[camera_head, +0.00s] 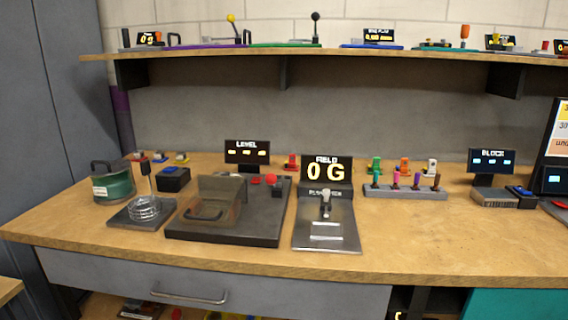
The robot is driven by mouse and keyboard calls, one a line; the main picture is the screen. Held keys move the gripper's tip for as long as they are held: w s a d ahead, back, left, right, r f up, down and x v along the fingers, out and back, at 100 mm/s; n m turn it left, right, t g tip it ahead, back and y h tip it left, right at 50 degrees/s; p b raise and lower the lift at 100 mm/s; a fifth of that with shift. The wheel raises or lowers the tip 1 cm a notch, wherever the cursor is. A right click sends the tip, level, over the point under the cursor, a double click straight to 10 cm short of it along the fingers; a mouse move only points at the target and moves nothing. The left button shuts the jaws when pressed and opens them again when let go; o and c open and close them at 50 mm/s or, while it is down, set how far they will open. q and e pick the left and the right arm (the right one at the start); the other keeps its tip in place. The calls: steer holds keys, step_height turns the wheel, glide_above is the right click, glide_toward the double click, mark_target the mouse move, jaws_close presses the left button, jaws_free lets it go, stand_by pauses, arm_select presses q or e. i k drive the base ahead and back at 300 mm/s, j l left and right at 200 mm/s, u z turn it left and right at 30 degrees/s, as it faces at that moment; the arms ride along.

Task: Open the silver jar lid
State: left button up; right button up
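I cannot make out a clearly silver jar lid. A green jar (115,187) with a pale label stands at the left end of the workbench, and its dark lid (110,165) with a handle on top appears to be on. Next to it, a silver coiled piece (145,208) with an upright dark-tipped rod sits on a dark square base. A brownish see-through box (215,200) with a dark handle sits on a black plate. Neither of my grippers is in view.
A shelf (340,53) with several devices overhangs the back. The bench's front strip (440,250) is clear.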

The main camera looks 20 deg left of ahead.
mark_target(105, 168)
steer(key=u, duration=1.75)
